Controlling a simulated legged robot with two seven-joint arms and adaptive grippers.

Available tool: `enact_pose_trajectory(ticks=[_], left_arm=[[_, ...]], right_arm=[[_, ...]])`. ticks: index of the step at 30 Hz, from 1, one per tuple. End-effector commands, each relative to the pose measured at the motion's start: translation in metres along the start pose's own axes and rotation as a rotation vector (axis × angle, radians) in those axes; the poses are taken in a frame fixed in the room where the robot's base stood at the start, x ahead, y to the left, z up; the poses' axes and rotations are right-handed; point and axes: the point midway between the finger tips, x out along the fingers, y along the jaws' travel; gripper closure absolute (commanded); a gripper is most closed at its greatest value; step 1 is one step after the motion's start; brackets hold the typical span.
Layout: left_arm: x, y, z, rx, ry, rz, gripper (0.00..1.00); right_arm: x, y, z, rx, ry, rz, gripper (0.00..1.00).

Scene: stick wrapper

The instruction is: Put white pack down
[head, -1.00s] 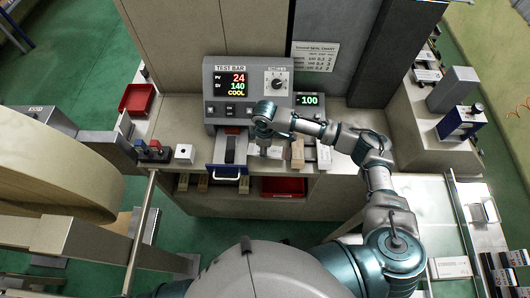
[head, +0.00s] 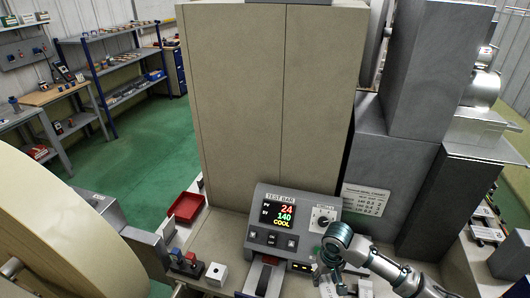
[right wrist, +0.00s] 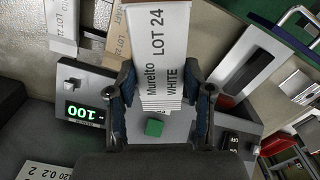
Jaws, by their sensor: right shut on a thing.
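The white pack (right wrist: 165,50) is a stack of flat white sheets labelled "Muretto LOT 24 WHITE" in the right wrist view. My right gripper (right wrist: 163,92) is shut on its near end, with a dark finger on each side. In the head view my right gripper (head: 336,274) points down at the lower right of the test bar console (head: 270,222). The pack is hard to make out there. Whether its far end touches a surface I cannot tell. My left gripper is out of view.
A red tray (head: 186,207) and a white block (head: 216,274) stand left of the console.

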Motion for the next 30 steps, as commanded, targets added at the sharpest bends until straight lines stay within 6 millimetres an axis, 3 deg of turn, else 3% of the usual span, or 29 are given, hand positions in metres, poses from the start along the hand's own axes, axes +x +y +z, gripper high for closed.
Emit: enact_pose_trajectory(ticks=[6, 26, 27, 30], left_arm=[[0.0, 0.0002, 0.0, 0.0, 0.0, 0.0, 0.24], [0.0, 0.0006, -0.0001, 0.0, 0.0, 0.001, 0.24], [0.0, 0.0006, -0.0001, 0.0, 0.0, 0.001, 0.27], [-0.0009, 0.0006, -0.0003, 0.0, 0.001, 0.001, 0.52]], right_arm=[[-0.003, 0.0063, 0.0041, 0.144, -0.001, -0.003, 0.72], [-0.0031, 0.0072, 0.0041, 0.148, -0.001, -0.002, 0.72], [-0.0035, 0.0076, 0.0041, 0.148, -0.002, -0.001, 0.72], [-0.0049, 0.008, 0.0039, 0.148, -0.001, 0.0, 0.72]])
